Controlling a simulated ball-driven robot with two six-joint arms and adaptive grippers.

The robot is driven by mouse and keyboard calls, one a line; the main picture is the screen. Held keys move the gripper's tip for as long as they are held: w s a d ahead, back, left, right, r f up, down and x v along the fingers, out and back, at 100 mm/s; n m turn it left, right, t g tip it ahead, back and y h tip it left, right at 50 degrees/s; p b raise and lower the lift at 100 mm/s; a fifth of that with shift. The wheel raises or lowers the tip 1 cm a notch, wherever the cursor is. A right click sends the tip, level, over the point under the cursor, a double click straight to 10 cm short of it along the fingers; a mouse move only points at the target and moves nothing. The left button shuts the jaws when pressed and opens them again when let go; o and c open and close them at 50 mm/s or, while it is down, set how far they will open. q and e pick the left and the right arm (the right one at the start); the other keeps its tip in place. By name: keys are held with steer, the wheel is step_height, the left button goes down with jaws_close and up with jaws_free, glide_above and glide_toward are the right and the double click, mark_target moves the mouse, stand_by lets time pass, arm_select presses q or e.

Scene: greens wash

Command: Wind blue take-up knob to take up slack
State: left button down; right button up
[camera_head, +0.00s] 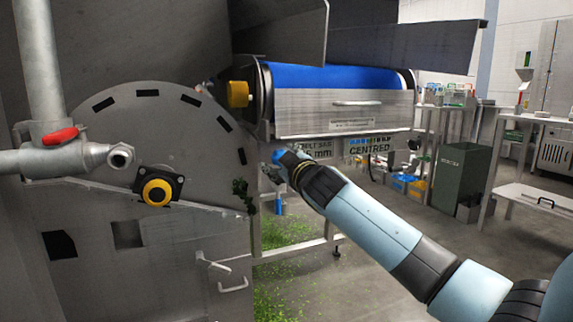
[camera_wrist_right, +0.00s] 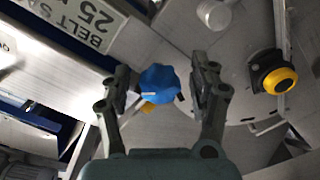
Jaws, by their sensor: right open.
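The blue take-up knob (camera_wrist_right: 160,83), faceted with a pale line on it, sits between the two fingers of my right gripper (camera_wrist_right: 160,92) in the right wrist view. The fingers are apart, one on each side of the knob; I cannot tell whether either touches it. In the head view the right gripper (camera_head: 272,166) is below the front of the blue belt (camera_head: 333,77), with a bit of blue (camera_head: 278,156) showing beside it. The gripper and wrist partly hide that spot. My left gripper is not in view.
A yellow button (camera_wrist_right: 279,80) is on the grey machine wall, right of the fingers in the wrist view. A belt sign (camera_wrist_right: 85,22) is at upper left. Green scraps (camera_head: 285,235) litter the floor.

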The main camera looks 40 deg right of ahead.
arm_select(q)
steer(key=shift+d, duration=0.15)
arm_select(e)
steer(key=v, duration=1.1)
steer(key=shift+s, duration=0.35)
steer(key=w+n+p, duration=0.3)
steer(key=w+n, duration=0.1)
steer(key=n, duration=0.4)
steer(key=w+d+n+p, duration=0.1)
steer(key=w+n+p, duration=0.2)
steer(key=n, duration=0.6)
steer(key=w+d+n+p, duration=0.1)
steer(key=w+n+p, duration=0.2)
steer(key=n, duration=0.5)
steer(key=shift+w+d+r+n, duration=0.1)
steer(key=shift+w+r+n, duration=0.1)
steer(key=shift+w, duration=0.2)
steer(key=shift+w+d+r+n, duration=0.1)
steer(key=shift+w+d+n, duration=0.1)
steer(key=shift+w, duration=0.2)
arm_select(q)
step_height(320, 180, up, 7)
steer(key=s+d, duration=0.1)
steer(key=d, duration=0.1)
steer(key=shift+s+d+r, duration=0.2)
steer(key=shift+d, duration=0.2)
